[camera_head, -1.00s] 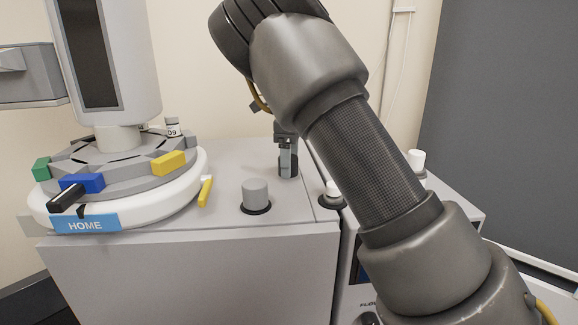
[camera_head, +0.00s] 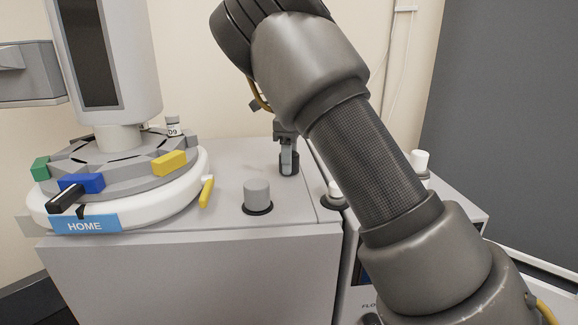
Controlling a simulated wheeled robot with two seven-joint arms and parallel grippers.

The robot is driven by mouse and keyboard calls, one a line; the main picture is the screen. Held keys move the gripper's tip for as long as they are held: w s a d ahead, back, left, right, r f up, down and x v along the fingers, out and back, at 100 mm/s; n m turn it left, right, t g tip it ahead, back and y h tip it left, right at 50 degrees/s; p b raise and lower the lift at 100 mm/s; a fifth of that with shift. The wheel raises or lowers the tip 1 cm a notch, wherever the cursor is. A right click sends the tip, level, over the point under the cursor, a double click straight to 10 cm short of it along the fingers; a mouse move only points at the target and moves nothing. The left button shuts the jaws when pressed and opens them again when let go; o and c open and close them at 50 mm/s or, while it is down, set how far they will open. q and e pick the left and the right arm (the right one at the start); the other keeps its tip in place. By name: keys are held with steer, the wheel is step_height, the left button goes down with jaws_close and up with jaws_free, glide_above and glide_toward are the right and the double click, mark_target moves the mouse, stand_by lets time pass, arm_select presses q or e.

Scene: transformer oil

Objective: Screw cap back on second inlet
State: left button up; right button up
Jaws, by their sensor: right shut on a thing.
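My right gripper (camera_head: 288,160) points down behind my right forearm, at the back of the grey machine top (camera_head: 225,165). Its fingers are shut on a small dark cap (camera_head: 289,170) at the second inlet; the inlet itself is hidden. I cannot tell how far the cap is seated. A grey cylindrical cap (camera_head: 257,193) stands upright in a dark ring nearer the front of the same top. My left gripper is not in view.
A round sampler carousel (camera_head: 120,185) with coloured blocks and a HOME label stands at the left, a yellow lever (camera_head: 206,191) at its edge. White knobs (camera_head: 420,160) stand on the right-hand unit. My right arm hides much of that unit.

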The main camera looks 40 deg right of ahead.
mark_target(293, 156)
steer(key=shift+r, duration=2.15)
steer(key=o, duration=0.4)
steer(key=c, duration=0.5)
steer(key=shift+s+b, duration=0.4)
steer(key=shift+s, duration=0.3)
steer(key=shift+c, duration=0.2)
steer(key=s+b, duration=0.1)
steer(key=s, duration=0.3)
steer(key=s+a+r+m, duration=0.1)
steer(key=s, duration=0.3)
steer(key=s+r+m+b, duration=0.1)
steer(key=s, duration=0.3)
steer(key=shift+a+r+b, duration=0.15)
steer(key=shift+a+b, duration=0.15)
steer(key=shift+a, duration=0.05)
steer(key=shift+s+r, duration=0.15)
steer(key=shift+s, duration=0.7)
steer(key=shift+f, duration=0.2)
